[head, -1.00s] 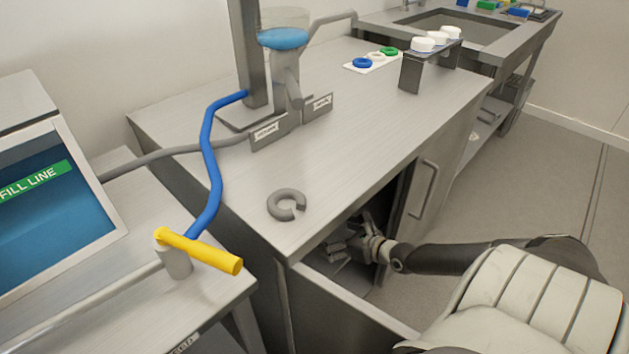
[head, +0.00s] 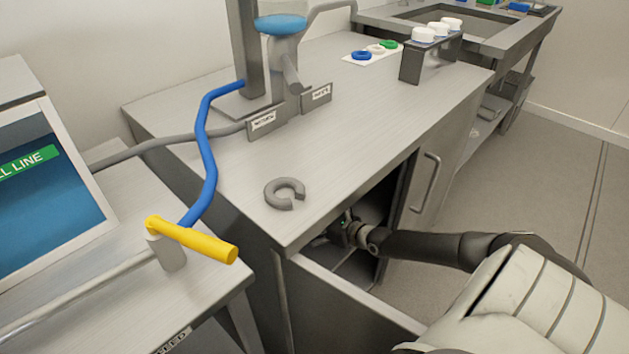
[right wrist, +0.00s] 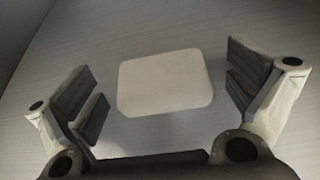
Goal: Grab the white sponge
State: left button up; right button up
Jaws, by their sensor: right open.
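The white sponge (right wrist: 165,83) shows in the right wrist view as a pale rounded block on a grey surface. It lies between the two spread fingers of my right gripper (right wrist: 160,95), and I see a gap on both sides of it. In the head view my right gripper (head: 345,232) reaches into the open cabinet under the counter, and its fingers are mostly hidden by the counter edge. The sponge is hidden in the head view. My left gripper is not in view.
The cabinet door (head: 345,305) stands open below the counter (head: 350,130). A grey open ring (head: 284,193) lies on the countertop. A yellow-handled valve (head: 195,240) and blue hose (head: 207,150) are at the left. The floor at right is clear.

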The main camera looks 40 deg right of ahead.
jog(key=c, duration=1)
jog(key=shift+o, duration=0.2)
jog(key=shift+r, duration=0.2)
